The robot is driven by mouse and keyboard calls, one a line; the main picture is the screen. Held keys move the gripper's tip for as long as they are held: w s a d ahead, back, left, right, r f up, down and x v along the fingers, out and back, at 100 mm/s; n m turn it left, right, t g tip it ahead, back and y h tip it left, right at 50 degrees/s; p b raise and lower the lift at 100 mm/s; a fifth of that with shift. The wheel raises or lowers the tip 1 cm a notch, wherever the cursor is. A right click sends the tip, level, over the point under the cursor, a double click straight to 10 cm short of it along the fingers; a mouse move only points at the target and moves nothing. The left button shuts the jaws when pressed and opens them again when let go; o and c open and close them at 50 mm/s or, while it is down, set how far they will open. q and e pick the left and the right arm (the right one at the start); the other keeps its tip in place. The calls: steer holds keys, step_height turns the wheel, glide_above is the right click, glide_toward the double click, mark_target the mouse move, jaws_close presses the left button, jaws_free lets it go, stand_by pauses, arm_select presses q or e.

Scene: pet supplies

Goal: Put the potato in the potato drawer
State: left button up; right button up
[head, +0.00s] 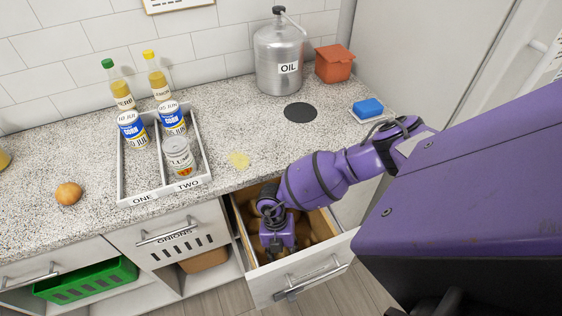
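The drawer (295,275) under the counter is pulled open, and several brown potatoes (318,225) lie inside it. My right arm reaches in from the right over the counter edge. My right gripper (278,248) points down into the open drawer, among or just above the potatoes. Its fingertips are hard to make out, so I cannot tell whether it is open or shut or holds a potato. No potato shows on the counter. My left gripper is out of view.
An onion (68,193) sits on the counter at left. A closed drawer marked ONIONS (170,235) adjoins the open one. An oil canister (280,60), orange container (334,63) and blue sponge (368,107) stand farther back.

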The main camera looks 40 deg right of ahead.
step_height(320, 180, down, 4)
steer(key=shift+f+b, duration=0.15)
steer(key=shift+b, duration=0.3)
steer(key=o, duration=1.3)
steer(key=shift+f, duration=0.1)
steer(key=p+v, duration=0.1)
steer(key=v, duration=1.1)
steer(key=shift+p, duration=0.3)
